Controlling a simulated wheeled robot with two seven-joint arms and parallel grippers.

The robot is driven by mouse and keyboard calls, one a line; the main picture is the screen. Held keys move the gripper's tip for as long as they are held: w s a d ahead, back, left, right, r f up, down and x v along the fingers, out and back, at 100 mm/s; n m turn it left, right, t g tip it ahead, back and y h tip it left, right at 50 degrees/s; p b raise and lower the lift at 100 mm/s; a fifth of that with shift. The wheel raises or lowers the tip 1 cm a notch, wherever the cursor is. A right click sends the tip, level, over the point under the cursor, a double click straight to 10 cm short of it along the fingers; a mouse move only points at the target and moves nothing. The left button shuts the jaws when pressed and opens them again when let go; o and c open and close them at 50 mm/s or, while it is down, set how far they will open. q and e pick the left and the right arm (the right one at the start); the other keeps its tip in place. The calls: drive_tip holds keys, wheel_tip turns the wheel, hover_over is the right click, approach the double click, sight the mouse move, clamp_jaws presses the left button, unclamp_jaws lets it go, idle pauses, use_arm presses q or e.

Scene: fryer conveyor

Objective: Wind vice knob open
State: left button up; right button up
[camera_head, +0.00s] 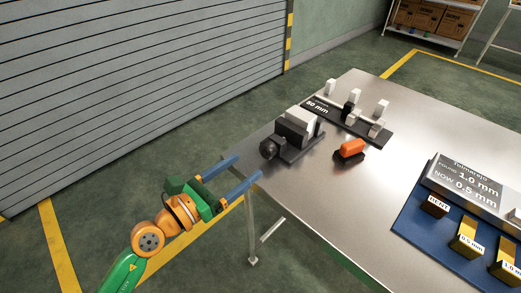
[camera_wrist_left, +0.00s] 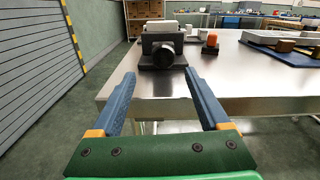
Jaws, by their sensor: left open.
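The vice (camera_head: 297,133) stands near the left corner of the metal table, with a dark body and a pale block at its top. Its round black knob (camera_head: 269,149) faces my left gripper. In the left wrist view the knob (camera_wrist_left: 163,57) shows straight ahead, between and beyond the fingertips. My left gripper (camera_head: 248,167) is open and empty, its two blue fingers pointing at the knob from just off the table's edge, apart from it. The fingers also show in the left wrist view (camera_wrist_left: 159,85). My right gripper is in neither view.
An orange item (camera_head: 352,147) on a dark base stands right of the vice. A black board marked 50 mm (camera_head: 318,107) with several pale blocks is behind. A blue mat (camera_head: 411,216) with labelled blocks lies at right. The table's (camera_head: 310,205) near edge is bare.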

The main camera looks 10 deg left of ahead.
sight(265, 154)
use_arm(q)
drive_tip(key=x, duration=0.3)
drive_tip(key=p+x, duration=0.1)
drive_tip(key=x, duration=0.1)
drive_tip(key=shift+d+r, duration=0.4)
drive_tip(key=shift+d, duration=0.05)
drive_tip(key=shift+w+d+f, duration=0.2)
drive_tip(key=shift+w, duration=0.25)
drive_tip(key=shift+s, duration=0.1)
clamp_jaws()
drive_tip(key=shift+r+n+p, duration=0.2)
drive_tip(key=shift+n+p, duration=0.95)
drive_tip(key=shift+n, duration=0.05)
drive_tip(key=shift+n+p, duration=0.65)
drive_tip(key=shift+n, duration=0.35)
drive_tip(key=shift+f+n+p, duration=0.15)
drive_tip(key=shift+n+p, duration=0.4)
drive_tip(key=shift+n, duration=0.55)
unclamp_jaws()
